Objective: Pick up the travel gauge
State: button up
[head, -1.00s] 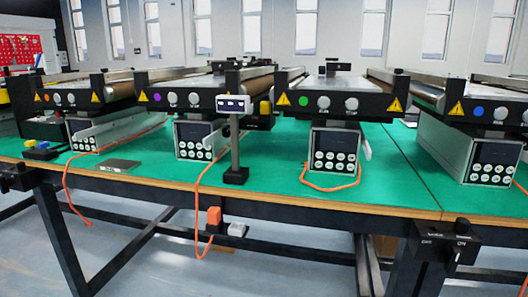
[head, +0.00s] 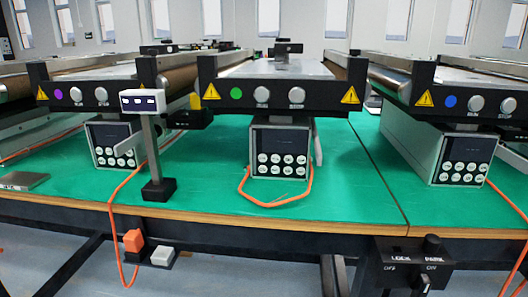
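I cannot tell for sure which thing is the travel gauge. A flat grey plate-like object (head: 22,181) lies on the green table top near the left front edge. A small white box with dark windows (head: 142,101) sits on a grey post with a black foot (head: 159,190), standing upright near the front edge. My gripper is not in view.
Mini conveyors with purple, green (head: 265,95) and blue (head: 452,103) buttons stand over grey control boxes (head: 280,148) on the green table (head: 345,195). Orange cables (head: 276,204) lie along the front. A black LOCK/PARK switch box (head: 412,262) hangs below the right edge. Open green surface lies between the boxes.

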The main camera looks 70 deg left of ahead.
aim_at(147, 103)
jog(key=z, duration=0.75)
jog(key=k, duration=2.1)
jog(key=u, duration=1.25)
